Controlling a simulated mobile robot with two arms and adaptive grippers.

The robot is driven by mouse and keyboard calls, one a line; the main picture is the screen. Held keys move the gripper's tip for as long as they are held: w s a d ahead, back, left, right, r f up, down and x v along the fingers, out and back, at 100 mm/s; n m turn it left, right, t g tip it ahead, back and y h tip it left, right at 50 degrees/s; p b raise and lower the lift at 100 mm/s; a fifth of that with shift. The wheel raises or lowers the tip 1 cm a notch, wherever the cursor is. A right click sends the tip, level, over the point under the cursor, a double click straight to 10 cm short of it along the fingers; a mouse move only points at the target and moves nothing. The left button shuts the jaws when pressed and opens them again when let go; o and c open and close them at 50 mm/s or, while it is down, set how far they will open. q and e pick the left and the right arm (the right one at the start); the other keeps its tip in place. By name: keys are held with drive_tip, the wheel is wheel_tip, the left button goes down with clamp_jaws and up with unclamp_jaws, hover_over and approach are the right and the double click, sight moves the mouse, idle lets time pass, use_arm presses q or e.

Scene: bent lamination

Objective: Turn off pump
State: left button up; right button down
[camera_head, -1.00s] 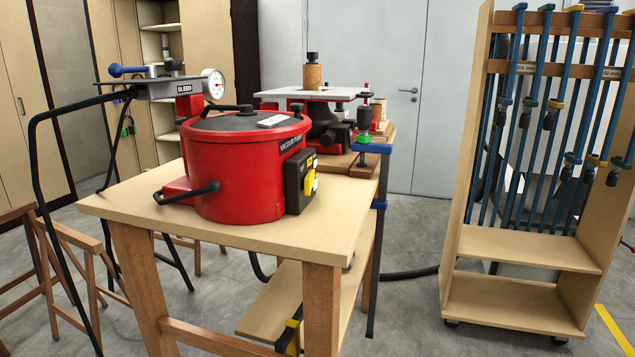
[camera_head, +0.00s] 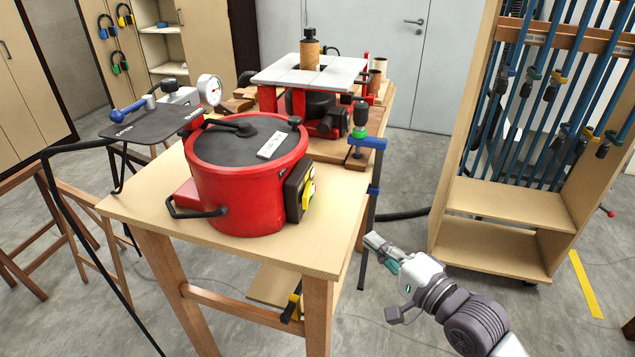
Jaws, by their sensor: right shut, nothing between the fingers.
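The red vacuum pump (camera_head: 238,190) stands on a wooden table (camera_head: 300,248), with a dark lid and black handles. Its black switch box with a yellow part (camera_head: 308,192) is on the right side, facing right. My right gripper (camera_head: 372,241) is at the lower right, beyond the table's right edge and apart from the pump. It looks shut and empty. My left gripper is not in view.
A red machine with a pale top (camera_head: 310,72) stands behind the pump. A blue clamp (camera_head: 370,143) is at the table's right edge. A wooden rack (camera_head: 500,240) with several clamps stands at right.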

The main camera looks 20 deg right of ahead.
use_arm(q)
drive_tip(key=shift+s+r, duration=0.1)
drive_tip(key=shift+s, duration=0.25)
use_arm(e)
drive_tip(key=shift+r, duration=0.85)
drive_tip(key=shift+w, duration=0.15)
drive_tip(key=p, duration=0.2)
approach(311, 192)
drive_tip(key=w, duration=0.2)
drive_tip(key=shift+w+d, duration=0.4)
drive_tip(key=shift+w+a+f+p, duration=0.1)
drive_tip(key=shift+w+a+p, duration=0.15)
drive_tip(key=shift+a, duration=0.3)
drive_tip(key=shift+w+a+p, duration=0.25)
drive_tip(key=shift+a, duration=0.35)
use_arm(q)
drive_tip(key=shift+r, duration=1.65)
use_arm(e)
drive_tip(key=shift+w+a+f, duration=0.1)
drive_tip(key=shift+w+a, duration=0.1)
drive_tip(key=shift+a, duration=0.45)
